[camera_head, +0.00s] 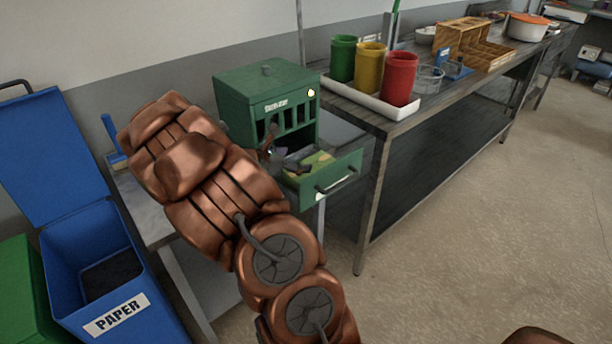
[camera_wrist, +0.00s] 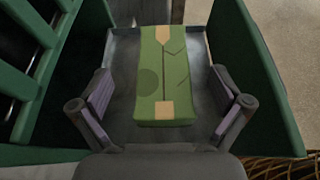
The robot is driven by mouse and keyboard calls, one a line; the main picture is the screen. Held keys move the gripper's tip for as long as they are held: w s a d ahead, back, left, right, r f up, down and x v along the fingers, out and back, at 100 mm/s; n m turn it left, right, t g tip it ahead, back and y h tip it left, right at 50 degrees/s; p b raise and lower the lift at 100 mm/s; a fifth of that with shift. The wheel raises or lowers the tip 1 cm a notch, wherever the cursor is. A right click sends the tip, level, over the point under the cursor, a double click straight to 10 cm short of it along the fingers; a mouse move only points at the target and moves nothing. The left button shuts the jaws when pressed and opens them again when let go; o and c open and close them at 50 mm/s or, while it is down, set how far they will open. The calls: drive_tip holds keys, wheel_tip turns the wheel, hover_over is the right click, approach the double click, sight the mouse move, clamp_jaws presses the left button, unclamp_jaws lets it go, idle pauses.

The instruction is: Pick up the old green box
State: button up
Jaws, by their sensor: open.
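The old green box (camera_wrist: 168,75) lies in the open drawer (camera_wrist: 240,80) of a green cabinet. It is flat and oblong, with tan patches and dark lines on its top. In the head view, part of the box (camera_head: 318,159) shows in the drawer (camera_head: 330,180), partly hidden by my gripper. My gripper (camera_wrist: 160,112) is open, with one finger on each side of the near end of the box.
The green cabinet (camera_head: 265,95) with vertical slots stands right behind the drawer. Drawer walls stand close on both sides. A wooden bench (camera_head: 375,120) at the right holds green, yellow and red cups. A blue paper bin (camera_head: 110,300) with its lid up stands at the left.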

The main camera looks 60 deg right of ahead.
sight(325, 157)
drive_tip(key=shift+x, duration=1.95)
drive_tip(key=shift+s+p+x, duration=0.2)
drive_tip(key=shift+p+x, duration=0.4)
drive_tip(key=shift+x, duration=1.65)
drive_tip(key=shift+r, duration=0.15)
drive_tip(key=shift+c, duration=0.4)
